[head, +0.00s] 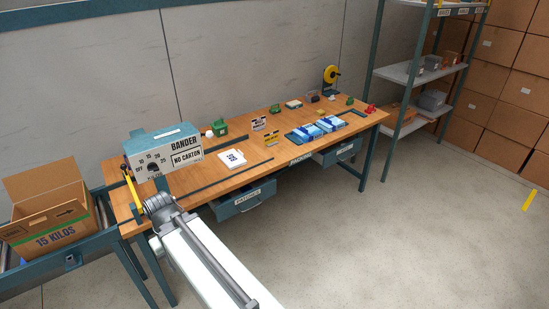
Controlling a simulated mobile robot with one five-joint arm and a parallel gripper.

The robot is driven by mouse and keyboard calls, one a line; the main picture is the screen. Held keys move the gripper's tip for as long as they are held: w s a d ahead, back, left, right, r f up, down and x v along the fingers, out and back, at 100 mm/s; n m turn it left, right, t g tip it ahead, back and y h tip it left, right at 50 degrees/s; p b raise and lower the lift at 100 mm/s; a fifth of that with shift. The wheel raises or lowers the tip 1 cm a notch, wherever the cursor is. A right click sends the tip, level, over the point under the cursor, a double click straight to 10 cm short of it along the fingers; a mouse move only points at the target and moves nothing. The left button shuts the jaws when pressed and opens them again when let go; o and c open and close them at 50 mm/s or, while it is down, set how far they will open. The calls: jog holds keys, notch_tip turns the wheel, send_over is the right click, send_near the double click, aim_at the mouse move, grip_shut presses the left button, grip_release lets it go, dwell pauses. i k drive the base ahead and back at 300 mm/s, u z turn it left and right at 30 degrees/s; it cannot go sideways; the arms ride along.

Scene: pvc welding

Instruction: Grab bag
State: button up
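Two blue-and-white packets, which look like the bags, lie side by side on the workbench: a left bag (306,132) and a right bag (331,123). They rest on a dark blue flat base near the bench's front edge, right of its middle. My arm rises from the bottom of the picture, and its grey end joint, with my gripper (158,203), is at the left end of the bench, well apart from the bags. The fingers cannot be made out, so their opening is unclear.
The wooden workbench (232,180) holds a grey bander box (163,150), white cards (231,158), small signs and a yellow tape reel (331,75). An open carton (52,222) stands on the conveyor at left. A shelf rack (420,75) stands right; the floor in front is clear.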

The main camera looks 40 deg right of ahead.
aim_at(232, 159)
jog(key=z, duration=0.15)
jog(key=i, duration=1)
jog(key=u, duration=0.05)
